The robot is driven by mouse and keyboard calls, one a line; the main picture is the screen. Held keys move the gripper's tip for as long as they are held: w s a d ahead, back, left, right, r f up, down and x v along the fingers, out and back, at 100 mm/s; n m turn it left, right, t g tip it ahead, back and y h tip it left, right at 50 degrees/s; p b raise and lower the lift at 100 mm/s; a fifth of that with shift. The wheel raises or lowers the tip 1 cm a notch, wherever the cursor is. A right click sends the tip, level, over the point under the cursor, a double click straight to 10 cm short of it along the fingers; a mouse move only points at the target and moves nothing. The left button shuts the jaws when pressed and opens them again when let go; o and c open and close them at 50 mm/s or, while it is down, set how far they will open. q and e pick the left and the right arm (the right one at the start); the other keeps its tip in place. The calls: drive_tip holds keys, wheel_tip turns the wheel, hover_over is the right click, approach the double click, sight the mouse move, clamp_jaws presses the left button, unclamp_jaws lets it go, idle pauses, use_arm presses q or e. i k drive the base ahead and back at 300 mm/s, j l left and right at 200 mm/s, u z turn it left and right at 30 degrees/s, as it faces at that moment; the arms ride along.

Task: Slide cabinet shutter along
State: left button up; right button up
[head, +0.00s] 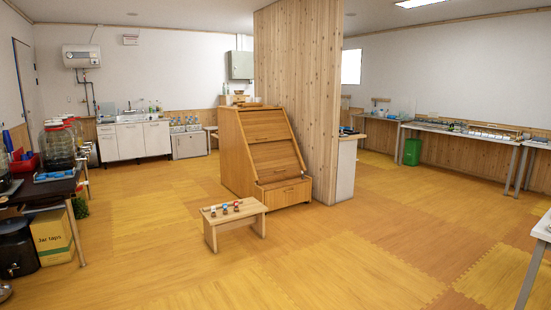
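A wooden cabinet (262,155) with a sloped, slatted front stands near the middle of the room, against a tall wooden partition. Its slatted shutter (275,155) appears to cover much of the sloped front; how far it is open I cannot tell. A drawer front (286,194) with a small dark handle is at the bottom. Neither of my grippers is in view.
A low wooden bench (234,219) with several small jars stands on the floor before the cabinet. A dark table (38,190) with large jars is at the left, with a cardboard box (54,236) below. The wooden partition (297,100) blocks the cabinet's right. The front floor is clear.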

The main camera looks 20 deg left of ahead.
sight(270, 158)
drive_tip(key=i+j+u, duration=0.3)
drive_tip(key=i, duration=0.4)
drive_tip(key=i+u, duration=0.35)
drive_tip(key=i, duration=5.75)
drive_tip(key=l, duration=0.1)
